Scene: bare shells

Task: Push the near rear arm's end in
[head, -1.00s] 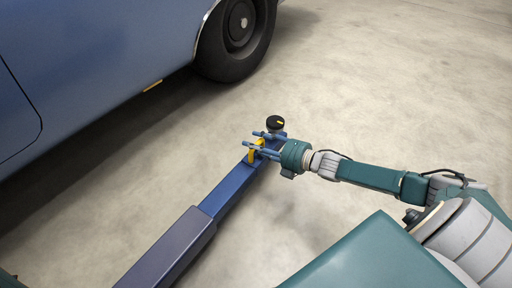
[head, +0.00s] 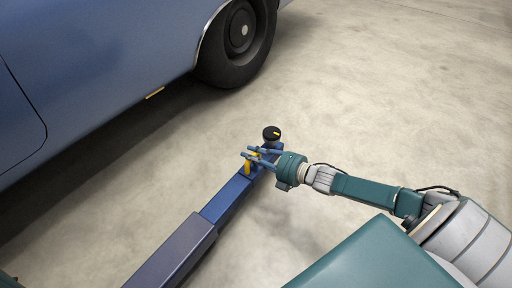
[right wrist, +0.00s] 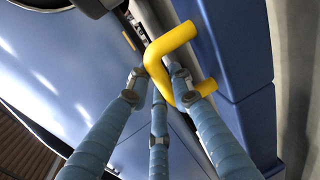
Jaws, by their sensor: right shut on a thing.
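The near rear arm is a long blue telescoping beam. Its wide dark sleeve (head: 178,250) runs up from the bottom edge in the head view, and its narrower blue inner section (head: 226,198) comes out of that. A round black pad (head: 271,133) with a yellow mark stands at the far end. A bent yellow handle (head: 252,166) sits on the end section; it also shows in the right wrist view (right wrist: 178,40). My right gripper (head: 252,155) reaches in from the right and is shut on the yellow handle, its fingers around it. My left gripper is out of view.
A blue car (head: 100,60) stands at the upper left, its dark wheel (head: 240,40) beyond the pad. Bare concrete floor (head: 380,110) is open to the right and between the car and the arm.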

